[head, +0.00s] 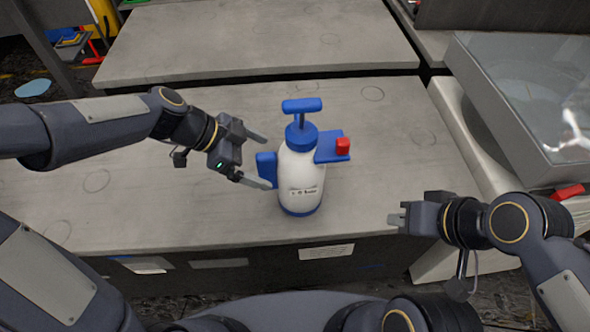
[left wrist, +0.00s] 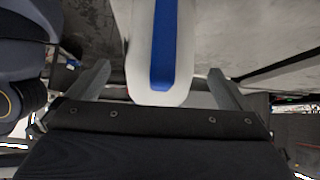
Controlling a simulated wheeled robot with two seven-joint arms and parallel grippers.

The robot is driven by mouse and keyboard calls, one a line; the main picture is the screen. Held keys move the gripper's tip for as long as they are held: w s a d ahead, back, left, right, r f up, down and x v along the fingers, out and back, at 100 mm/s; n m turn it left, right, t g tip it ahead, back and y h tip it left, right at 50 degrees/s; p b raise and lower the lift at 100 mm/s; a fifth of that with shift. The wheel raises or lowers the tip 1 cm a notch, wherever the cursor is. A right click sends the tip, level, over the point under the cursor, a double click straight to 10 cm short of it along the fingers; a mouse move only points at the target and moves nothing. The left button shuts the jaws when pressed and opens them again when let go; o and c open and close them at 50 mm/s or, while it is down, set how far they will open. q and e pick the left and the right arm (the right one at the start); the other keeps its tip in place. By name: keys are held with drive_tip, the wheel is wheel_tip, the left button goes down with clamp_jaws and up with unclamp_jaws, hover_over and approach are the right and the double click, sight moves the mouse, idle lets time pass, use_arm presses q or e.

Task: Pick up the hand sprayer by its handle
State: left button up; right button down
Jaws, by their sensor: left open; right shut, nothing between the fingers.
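The hand sprayer (head: 301,170) stands upright on the grey table, with a white bottle body, blue base and blue pump top. Its blue handle (head: 266,167) sticks out on the left side, and a blue part with a red piece sticks out on the right. My left gripper (head: 263,162) is open beside the handle, its fingers pointing right toward it. In the left wrist view the sprayer's blue handle (left wrist: 163,50) and white body lie between the two spread fingers (left wrist: 160,82). My right gripper (head: 399,218) is shut and empty, right of the sprayer near the table's front edge.
The grey table (head: 190,210) is clear left of the sprayer. A second grey table (head: 260,40) lies behind, across a gap. A grey case with a glassy top (head: 530,90) stands at the right. A red object (head: 568,191) lies beside it.

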sight(274, 165)
use_arm(q)
drive_tip(key=p+x, duration=0.1)
drive_tip(key=x, duration=0.3)
drive_tip(key=shift+w+d+f, duration=0.1)
drive_tip(key=shift+d+f, duration=0.1)
drive_tip(key=shift+f, duration=0.15)
drive_tip(key=shift+r, duration=0.1)
clamp_jaws()
